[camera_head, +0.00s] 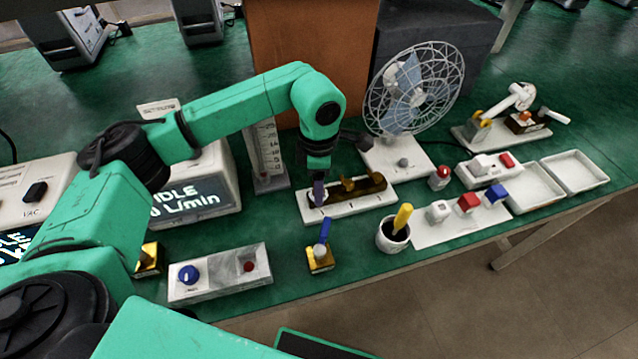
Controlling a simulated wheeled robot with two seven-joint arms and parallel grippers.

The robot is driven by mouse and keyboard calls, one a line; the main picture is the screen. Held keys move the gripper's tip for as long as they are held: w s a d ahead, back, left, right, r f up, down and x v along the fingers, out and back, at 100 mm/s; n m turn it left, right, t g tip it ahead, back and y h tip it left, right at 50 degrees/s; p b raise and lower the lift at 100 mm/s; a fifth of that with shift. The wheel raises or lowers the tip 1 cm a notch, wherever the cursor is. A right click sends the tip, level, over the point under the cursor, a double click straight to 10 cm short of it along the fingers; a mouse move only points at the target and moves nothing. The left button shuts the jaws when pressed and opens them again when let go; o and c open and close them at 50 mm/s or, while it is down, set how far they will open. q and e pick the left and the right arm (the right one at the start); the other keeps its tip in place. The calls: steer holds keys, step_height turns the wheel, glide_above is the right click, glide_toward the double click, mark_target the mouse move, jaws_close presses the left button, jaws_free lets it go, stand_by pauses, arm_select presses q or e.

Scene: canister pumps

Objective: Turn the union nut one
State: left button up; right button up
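A white base plate (378,200) on the green bench carries a dark brass pipe piece (365,190) with small upright brass parts. I cannot make out for sure which part is the union nut; one may be hidden behind my gripper. My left gripper (318,192) points down at the left end of this plate, at or just above the fitting there. Its fingers are small and dark, so I cannot tell whether they are open, shut or touching the fitting. My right gripper is not in view.
A flowmeter column (266,160) and a display box (190,196) stand left of the plate, a wire fan (415,90) behind right. In front are a blue-handled valve (321,255), a knob box (220,277) and a cup (392,236). White trays (574,172) lie right.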

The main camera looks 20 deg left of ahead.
arm_select(q)
step_height(320, 180, up, 14)
steer(key=b, duration=0.1)
steer(key=shift+r, duration=0.25)
steer(key=shift+s+f, duration=0.1)
stand_by(0.4)
